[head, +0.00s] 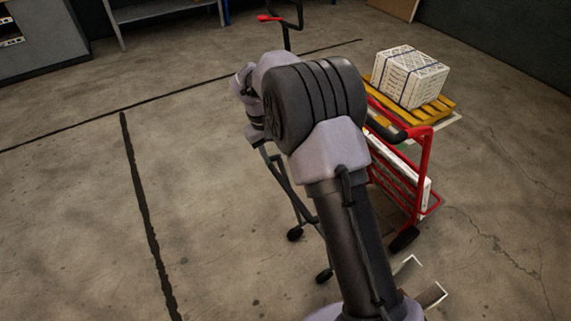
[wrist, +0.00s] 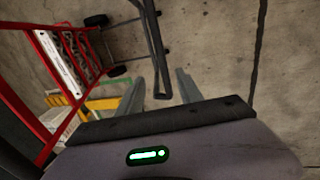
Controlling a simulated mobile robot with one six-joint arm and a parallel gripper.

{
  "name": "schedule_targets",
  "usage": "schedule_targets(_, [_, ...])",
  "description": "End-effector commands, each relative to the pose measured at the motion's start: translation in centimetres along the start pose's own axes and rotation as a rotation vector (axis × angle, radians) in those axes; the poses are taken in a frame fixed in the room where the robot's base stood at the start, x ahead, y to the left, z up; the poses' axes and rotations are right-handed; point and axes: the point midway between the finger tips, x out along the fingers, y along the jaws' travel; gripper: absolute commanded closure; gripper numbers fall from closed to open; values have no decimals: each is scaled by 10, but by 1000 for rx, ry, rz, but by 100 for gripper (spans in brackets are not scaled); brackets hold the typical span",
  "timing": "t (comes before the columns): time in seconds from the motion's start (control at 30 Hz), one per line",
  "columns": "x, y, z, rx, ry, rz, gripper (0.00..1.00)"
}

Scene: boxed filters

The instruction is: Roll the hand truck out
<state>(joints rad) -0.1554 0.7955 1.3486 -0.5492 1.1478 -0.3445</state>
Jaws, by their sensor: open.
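The hand truck (wrist: 152,45) looks like a dark grey frame with black wheels (wrist: 118,70). Its long bar with a narrow looped end runs down the wrist view between the two fingers of my gripper (wrist: 158,78). The fingers are apart, one on each side of the bar, and I see no grip on it. I cannot tell how far the loop sits below the fingertips. In the head view, my arm hides most of the hand truck (head: 303,211); only lower bars and small feet or wheels show below it. The fingers are not clear there.
A red-framed cart (head: 427,165) stands close on the right, with a strapped white box (head: 409,77) on a yellow pallet (head: 435,108). A dark handle with a red lever (head: 268,17) rises behind my arm. The floor (head: 70,220) at left is clear, apart from black lines.

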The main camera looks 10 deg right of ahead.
Motion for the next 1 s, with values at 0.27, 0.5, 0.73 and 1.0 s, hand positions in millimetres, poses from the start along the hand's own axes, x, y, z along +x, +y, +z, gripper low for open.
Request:
schedule_targets(0.27, [85, -2, 2, 2, -4, -2, 57])
schedule_targets(0.5, [145, -2, 2, 4, -2, -2, 57])
schedule_targets(0.73, [165, -1, 1, 4, -1, -2, 57])
schedule_targets(1.0, [164, 0, 1, 4, 0, -2, 65])
